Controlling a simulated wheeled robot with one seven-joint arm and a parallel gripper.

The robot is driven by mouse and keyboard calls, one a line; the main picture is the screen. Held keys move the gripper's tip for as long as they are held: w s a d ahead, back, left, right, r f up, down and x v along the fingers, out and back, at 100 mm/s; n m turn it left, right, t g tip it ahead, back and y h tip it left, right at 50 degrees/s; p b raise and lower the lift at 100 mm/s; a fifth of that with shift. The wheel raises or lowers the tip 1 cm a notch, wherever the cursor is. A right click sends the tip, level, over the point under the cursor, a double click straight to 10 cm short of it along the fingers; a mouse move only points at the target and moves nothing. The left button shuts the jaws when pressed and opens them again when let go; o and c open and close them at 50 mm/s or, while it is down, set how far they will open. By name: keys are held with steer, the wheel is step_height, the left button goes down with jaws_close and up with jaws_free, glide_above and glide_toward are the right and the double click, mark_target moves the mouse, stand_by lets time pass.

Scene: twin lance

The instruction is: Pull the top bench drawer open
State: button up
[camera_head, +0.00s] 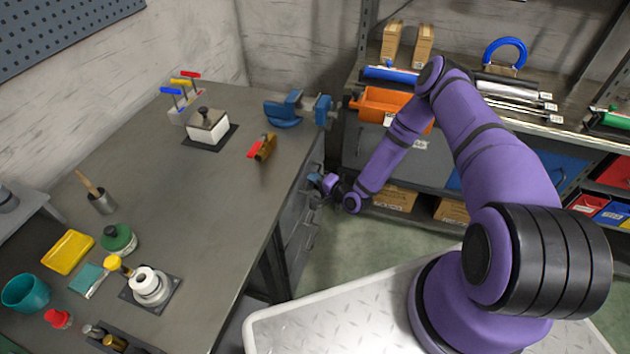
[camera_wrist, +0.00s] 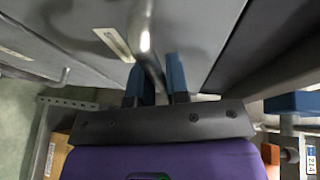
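The top bench drawer (camera_wrist: 195,35) is a grey front just under the bench top, with a pale label plate. Its metal bar handle (camera_wrist: 146,28) runs between the two blue fingers of my gripper (camera_wrist: 160,75). The fingers are close together on either side of the bar and appear shut on it. In the head view, my gripper (camera_head: 317,181) is at the right side of the workbench (camera_head: 215,220), at the top of the drawer stack. The drawer front looks flush with the bench, though the head view shows it at a steep angle.
A lower drawer handle (camera_wrist: 58,78) shows to the left in the wrist view. A blue vise (camera_head: 290,110) sits on the bench corner above. Shelving with an orange bin (camera_head: 380,104) and cardboard boxes (camera_head: 394,198) stands behind my arm. The floor (camera_head: 345,245) beside the drawers is clear.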

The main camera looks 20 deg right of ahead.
jaws_close()
steer(key=shift+d, duration=0.1)
steer(key=s+d, duration=0.9)
steer(key=d, duration=0.3)
steer(key=s+d, duration=0.9)
steer(key=d, duration=0.3)
steer(key=shift+d, duration=0.15)
steer(key=o, duration=0.5)
jaws_free()
steer(key=v, duration=1)
steer(key=shift+s+d, duration=0.25)
